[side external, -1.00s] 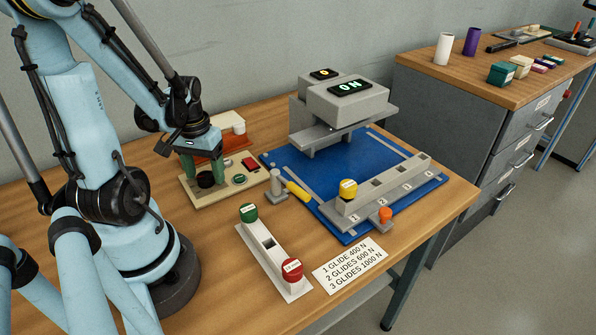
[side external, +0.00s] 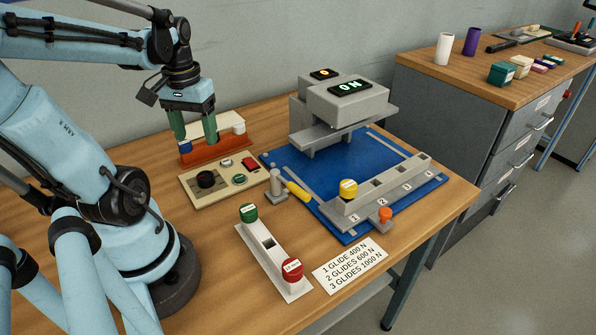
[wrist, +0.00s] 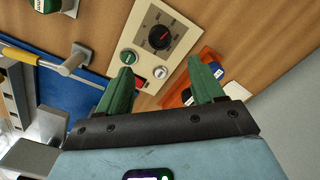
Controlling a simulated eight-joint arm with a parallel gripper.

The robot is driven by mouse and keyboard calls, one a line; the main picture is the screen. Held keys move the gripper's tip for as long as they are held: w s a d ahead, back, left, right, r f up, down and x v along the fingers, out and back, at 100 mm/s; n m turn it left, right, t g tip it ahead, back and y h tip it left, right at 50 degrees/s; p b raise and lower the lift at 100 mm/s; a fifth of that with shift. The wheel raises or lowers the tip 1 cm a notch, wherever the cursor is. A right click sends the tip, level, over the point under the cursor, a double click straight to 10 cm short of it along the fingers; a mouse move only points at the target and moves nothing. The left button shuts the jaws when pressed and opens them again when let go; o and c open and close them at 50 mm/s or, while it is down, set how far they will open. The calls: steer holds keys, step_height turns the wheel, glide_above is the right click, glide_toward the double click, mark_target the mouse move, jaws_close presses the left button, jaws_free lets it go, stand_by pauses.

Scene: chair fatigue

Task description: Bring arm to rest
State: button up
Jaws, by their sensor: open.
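My gripper (side external: 194,128) is raised above the back of the wooden bench, near an orange tray (side external: 217,150). Its two green fingers are apart with nothing between them; in the wrist view the gripper (wrist: 163,82) is also open and empty. The cream control panel (side external: 228,192), with a black knob (side external: 206,179), a red switch and a green button, lies in front of the gripper. In the wrist view the panel (wrist: 178,32) shows beyond the fingertips. The machine (side external: 346,100) beside it has a lit display reading "ON".
A blue base plate (side external: 300,163) carries a grey numbered rail with a yellow-topped glide (side external: 348,189). A grey holder (side external: 268,242) with green and red glides stands at the front. A white load card (side external: 348,265) lies beside it. A cabinet (side external: 470,110) stands at the right.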

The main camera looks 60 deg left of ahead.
steer(key=shift+r, duration=0.55)
steer(key=w+d+m+t, duration=0.2)
steer(key=w+d, duration=0.2)
steer(key=d, duration=0.2)
steer(key=w+d+m+t, duration=0.2)
steer(key=w+d+m, duration=0.1)
steer(key=d, duration=0.3)
steer(key=w+d+m+t, duration=0.3)
steer(key=w+d, duration=0.1)
steer(key=d, duration=0.2)
steer(key=shift+w+d+r, duration=0.3)
steer(key=shift+w, duration=0.1)
